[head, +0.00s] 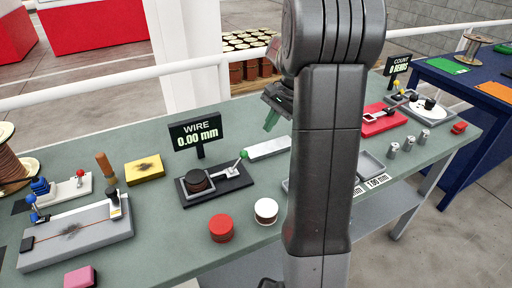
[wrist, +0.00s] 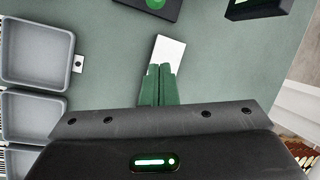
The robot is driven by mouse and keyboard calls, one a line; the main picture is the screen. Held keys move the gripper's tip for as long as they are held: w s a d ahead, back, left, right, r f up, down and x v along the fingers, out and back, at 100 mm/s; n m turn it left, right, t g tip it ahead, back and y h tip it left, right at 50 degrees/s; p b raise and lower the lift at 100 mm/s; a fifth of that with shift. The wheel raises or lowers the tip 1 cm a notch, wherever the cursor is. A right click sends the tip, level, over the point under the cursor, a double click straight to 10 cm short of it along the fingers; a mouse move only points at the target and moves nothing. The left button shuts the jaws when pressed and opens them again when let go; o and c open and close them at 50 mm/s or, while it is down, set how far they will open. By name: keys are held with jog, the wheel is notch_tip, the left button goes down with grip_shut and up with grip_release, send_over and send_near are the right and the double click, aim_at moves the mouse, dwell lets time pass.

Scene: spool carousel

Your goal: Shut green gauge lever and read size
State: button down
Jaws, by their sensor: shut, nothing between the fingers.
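The wire gauge (head: 218,190) is a dark plate on the green bench with a round dark part. Its thin lever has a green knob (head: 244,154) and appears to slant upward at the right end. The knob also shows at the wrist view's top edge (wrist: 154,3). The display (head: 196,134) behind it reads "WIRE 0.00 mm". My gripper (head: 272,120) is shut and empty, above the bench, right of the knob and apart from it. Its green fingers (wrist: 160,70) show in the wrist view over one end of a pale block (wrist: 171,50).
The pale block (head: 268,148) lies right of the gauge. A yellow block (head: 145,169), red (head: 221,228) and white (head: 266,211) round pieces surround the gauge. Grey trays (wrist: 35,106) line the wrist view's left. My arm hides part of the bench.

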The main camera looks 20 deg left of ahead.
aim_at(238, 162)
jog(key=p+x, duration=0.1)
jog(key=x, duration=0.9)
jog(key=shift+s+a+r+p, duration=0.1)
jog(key=shift+s+r+p, duration=0.2)
jog(key=shift+s+r, duration=0.4)
jog(key=shift+s+a+r+p, duration=0.1)
jog(key=shift+s+r+p, duration=0.25)
jog(key=shift+s, duration=0.6)
jog(key=shift+r, duration=0.1)
jog(key=shift+s+a+r+h, duration=0.1)
jog(key=shift+s+r+h, duration=0.1)
jog(key=shift+h, duration=0.1)
